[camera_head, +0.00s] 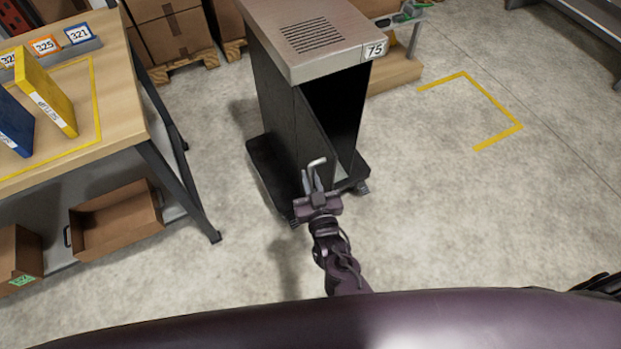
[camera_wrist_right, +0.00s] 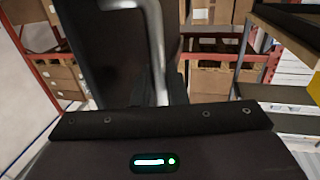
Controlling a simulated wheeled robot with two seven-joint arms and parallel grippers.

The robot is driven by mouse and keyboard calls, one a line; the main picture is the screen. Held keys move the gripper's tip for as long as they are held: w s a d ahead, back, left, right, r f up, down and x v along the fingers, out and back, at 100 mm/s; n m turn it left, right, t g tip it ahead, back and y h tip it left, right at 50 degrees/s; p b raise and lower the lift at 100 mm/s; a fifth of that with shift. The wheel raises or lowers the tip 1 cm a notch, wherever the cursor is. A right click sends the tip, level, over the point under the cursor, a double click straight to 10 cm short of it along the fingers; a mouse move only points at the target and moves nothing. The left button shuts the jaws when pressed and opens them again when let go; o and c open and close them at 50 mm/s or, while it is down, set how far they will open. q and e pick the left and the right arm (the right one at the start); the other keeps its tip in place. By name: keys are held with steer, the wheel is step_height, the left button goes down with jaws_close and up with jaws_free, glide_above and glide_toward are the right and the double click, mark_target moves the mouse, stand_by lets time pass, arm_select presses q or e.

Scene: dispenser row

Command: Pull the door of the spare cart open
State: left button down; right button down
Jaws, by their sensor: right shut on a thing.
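The spare cart (camera_head: 310,72) is a dark cabinet with a light wood-grey top, a vent grille and a "75" label, standing on the floor in the middle of the head view. Its dark door (camera_head: 312,130) stands part open, with a dark gap to its right. My right gripper (camera_head: 312,182) is shut on the pale metal door handle (camera_head: 317,162), low at the front of the cart. In the right wrist view the grey handle bar (camera_wrist_right: 157,45) rises close ahead, beside the dark door panel (camera_wrist_right: 100,55). My left gripper is not in view.
A workbench (camera_head: 120,85) with yellow and blue binders stands at the left, with an open cardboard box (camera_head: 115,222) on its lower shelf. Stacked boxes (camera_head: 175,35) stand behind. The floor right of the cart is open, with a yellow corner marking (camera_head: 492,104).

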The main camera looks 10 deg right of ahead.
steer(key=c, duration=1.8)
jaws_free()
steer(key=shift+w+r, duration=0.1)
steer(key=s, duration=0.5)
steer(key=s+d, duration=0.1)
steer(key=s, duration=0.1)
steer(key=shift+s+b, duration=0.3)
steer(key=shift+s, duration=0.05)
